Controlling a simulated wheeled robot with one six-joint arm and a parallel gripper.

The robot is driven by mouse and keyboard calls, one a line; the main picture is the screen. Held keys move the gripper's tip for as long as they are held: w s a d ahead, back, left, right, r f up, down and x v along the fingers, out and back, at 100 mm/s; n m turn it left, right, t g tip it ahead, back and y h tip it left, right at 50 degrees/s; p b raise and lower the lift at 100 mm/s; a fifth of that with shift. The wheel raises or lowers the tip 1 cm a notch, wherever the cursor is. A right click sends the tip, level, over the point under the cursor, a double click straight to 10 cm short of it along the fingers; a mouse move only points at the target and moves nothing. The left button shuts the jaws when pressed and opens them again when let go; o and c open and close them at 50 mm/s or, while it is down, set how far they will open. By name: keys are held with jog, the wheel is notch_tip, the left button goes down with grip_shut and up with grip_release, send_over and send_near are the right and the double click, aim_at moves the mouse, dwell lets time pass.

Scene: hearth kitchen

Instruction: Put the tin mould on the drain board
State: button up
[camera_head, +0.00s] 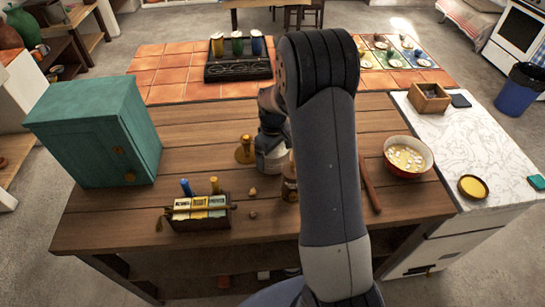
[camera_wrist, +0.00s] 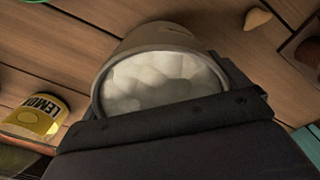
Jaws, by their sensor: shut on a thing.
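The tin mould (camera_wrist: 160,80) is a round, pale metal cup with a fluted inside, filling the middle of the wrist view. My gripper (camera_wrist: 185,122) is shut on it; the dark gripper body covers its near side. In the head view, the pale mould (camera_head: 272,160) shows below my gripper (camera_head: 272,140), over the middle of the wooden table. My arm hides part of the table there. I cannot make out a drain board in either view.
A brass-coloured piece (camera_head: 245,151) stands close left of the mould. A box of packets (camera_head: 199,222), a teal cabinet (camera_head: 98,135) and a red bowl (camera_head: 408,157) stand around. A yellow lemon tin (camera_wrist: 42,115) shows in the wrist view. The table's left middle is clear.

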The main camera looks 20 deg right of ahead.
jog(key=shift+f, duration=1.05)
jog(key=shift+f, duration=0.2)
jog(key=o, duration=1.1)
jog(key=shift+r, duration=0.1)
